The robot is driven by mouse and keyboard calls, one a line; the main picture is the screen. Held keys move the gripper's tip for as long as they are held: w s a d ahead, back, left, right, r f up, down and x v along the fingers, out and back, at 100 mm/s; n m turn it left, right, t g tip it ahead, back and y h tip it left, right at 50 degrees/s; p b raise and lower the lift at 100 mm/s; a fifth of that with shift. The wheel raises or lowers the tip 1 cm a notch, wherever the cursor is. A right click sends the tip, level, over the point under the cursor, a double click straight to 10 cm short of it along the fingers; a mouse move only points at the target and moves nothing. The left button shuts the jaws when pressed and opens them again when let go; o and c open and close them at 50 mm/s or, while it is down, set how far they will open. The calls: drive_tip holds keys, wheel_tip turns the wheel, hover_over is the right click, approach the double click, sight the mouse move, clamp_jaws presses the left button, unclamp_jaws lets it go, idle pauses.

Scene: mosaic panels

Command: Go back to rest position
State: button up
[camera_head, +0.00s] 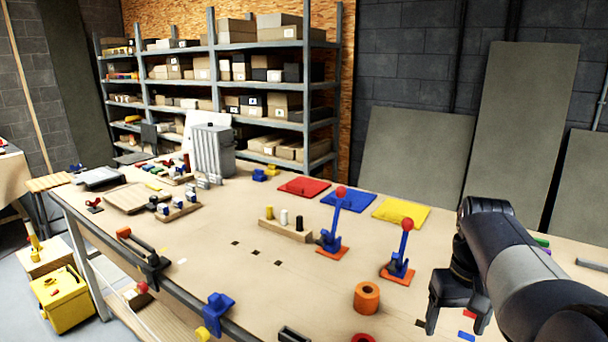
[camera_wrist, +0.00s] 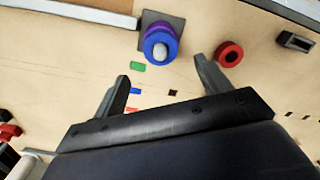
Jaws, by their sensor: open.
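My gripper (camera_head: 456,318) is at the right of the head view, above the front right part of the wooden table (camera_head: 215,262). In the wrist view my gripper (camera_wrist: 162,74) has its two fingers spread apart, with only bare tabletop and small coloured tiles seen between them. It is open and holds nothing. A stack of blue and purple rings (camera_wrist: 158,36) around a pale peg stands on a dark square base just beyond the fingertips. A red ring (camera_wrist: 229,54) lies to the right of the fingers in the wrist view.
An orange ring (camera_head: 366,298) lies left of my gripper. Two blue levers with red knobs, one here (camera_head: 402,252), stand on orange bases behind it. Red, blue and yellow panels (camera_head: 401,212) lie farther back. A loaded shelf (camera_head: 216,85) stands behind the table.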

wheel_tip(320, 180, up, 2)
drive_tip(key=shift+r, duration=0.1)
wheel_tip(320, 180, down, 11)
drive_tip(key=shift+r+p, duration=0.2)
drive_tip(key=shift+p, duration=0.1)
wheel_tip(320, 180, up, 6)
drive_tip(key=p, duration=0.3)
drive_tip(key=shift+f+p, duration=0.15)
drive_tip(key=shift+p, duration=0.15)
drive_tip(key=shift+r+p, duration=0.3)
drive_tip(key=shift+r, duration=0.25)
